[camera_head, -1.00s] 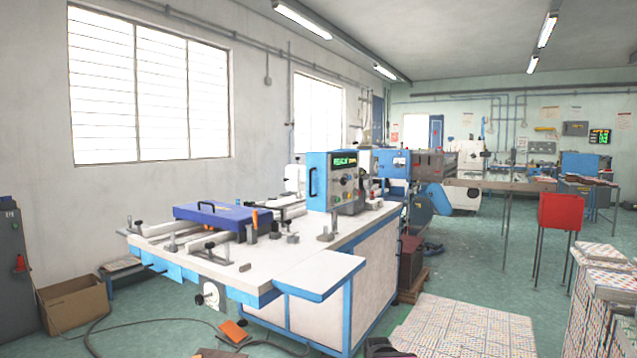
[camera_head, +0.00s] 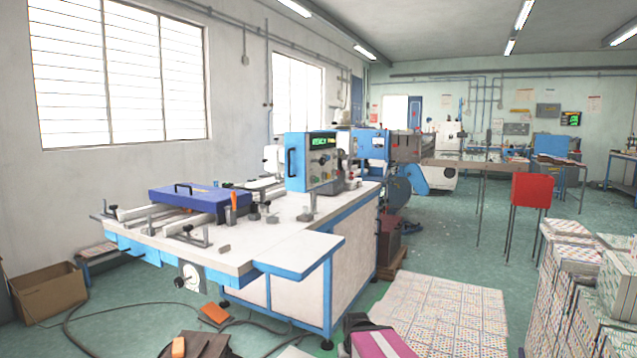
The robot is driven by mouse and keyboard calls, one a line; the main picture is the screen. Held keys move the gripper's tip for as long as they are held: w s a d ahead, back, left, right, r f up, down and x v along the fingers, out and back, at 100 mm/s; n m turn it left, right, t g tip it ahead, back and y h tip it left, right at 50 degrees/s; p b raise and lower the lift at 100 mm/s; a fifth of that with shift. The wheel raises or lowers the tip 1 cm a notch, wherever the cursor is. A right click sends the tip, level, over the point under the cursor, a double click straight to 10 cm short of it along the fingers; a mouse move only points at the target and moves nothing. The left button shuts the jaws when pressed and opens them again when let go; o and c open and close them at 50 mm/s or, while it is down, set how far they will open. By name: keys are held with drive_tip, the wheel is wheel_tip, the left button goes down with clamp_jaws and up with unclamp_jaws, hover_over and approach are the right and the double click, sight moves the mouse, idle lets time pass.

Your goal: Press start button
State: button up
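The saddle sewing machine (camera_head: 300,285) stands left of the middle, with a white top and blue frame. Its control box (camera_head: 314,161) is blue with a grey front panel, and rises from the back of the top. A green lit display (camera_head: 323,141) is at the top of the panel. Several small knobs and buttons sit below it; which one is the start button is too small to tell. My gripper is not in view.
A cardboard box (camera_head: 47,292) and a loose cable lie on the floor at left. Printed stacks (camera_head: 568,290) stand at right and a low printed layer (camera_head: 445,312) covers the floor in front. A red box on legs (camera_head: 532,190) stands behind. Green floor is free between.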

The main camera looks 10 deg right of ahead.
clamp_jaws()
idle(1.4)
